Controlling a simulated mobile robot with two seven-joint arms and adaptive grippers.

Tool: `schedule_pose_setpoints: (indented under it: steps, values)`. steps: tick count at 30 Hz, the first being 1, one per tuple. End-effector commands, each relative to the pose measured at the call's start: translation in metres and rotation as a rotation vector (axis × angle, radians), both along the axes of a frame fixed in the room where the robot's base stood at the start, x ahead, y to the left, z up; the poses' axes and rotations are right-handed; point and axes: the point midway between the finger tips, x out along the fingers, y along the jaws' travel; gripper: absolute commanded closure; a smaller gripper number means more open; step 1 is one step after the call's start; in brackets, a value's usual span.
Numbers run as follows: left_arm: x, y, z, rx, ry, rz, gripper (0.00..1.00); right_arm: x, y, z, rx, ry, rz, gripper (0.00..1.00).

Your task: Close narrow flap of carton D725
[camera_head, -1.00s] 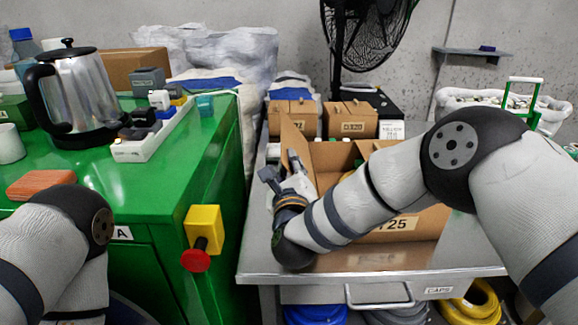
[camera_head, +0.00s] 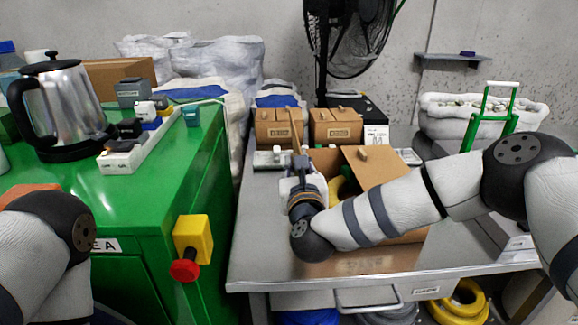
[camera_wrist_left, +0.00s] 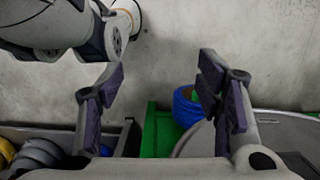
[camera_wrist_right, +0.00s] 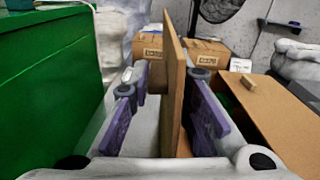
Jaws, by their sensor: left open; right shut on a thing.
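The open brown carton (camera_head: 322,160) stands on the metal table. My right forearm covers much of its front, and I cannot read its label now. Its narrow left flap (camera_head: 296,130) stands up nearly edge-on, also seen in the right wrist view (camera_wrist_right: 173,75), with a small wooden knob (camera_wrist_right: 155,80) on its left face. My right gripper (camera_head: 298,165) is shut on this flap, one finger on each side.
Two closed cartons (camera_head: 272,128) (camera_head: 336,126) stand behind. A green cabinet (camera_head: 150,200) with a kettle (camera_head: 65,105) and a yellow-and-red switch (camera_head: 190,245) is on the left. A fan (camera_head: 345,40) stands behind. The table's front left is bare.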

Motion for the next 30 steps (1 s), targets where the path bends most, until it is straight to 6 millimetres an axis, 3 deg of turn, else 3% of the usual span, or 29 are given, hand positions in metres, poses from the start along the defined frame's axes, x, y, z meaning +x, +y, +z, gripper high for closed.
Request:
schedule_pose_setpoints:
  steps: [23, 24, 25, 30]
  values:
    - [-0.0025, 0.0, -0.0023, 0.0, 0.009, 0.0, 0.4, -0.0004, -0.0091, -0.0017, 0.103, 0.01, 0.003, 1.0]
    - [-0.0024, 0.0, -0.0023, 0.0, 0.009, 0.0, 0.4, -0.0004, -0.0091, -0.0017, 0.102, 0.01, 0.003, 0.74]
    - [-0.0024, 0.0, -0.0023, 0.0, 0.009, 0.0, 0.4, -0.0003, -0.0091, -0.0016, 0.102, 0.01, 0.003, 0.67]
    - [-0.0024, 0.0, -0.0022, 0.0, 0.008, 0.0, 0.4, 0.0, -0.0096, -0.0003, 0.102, 0.008, 0.002, 0.65]
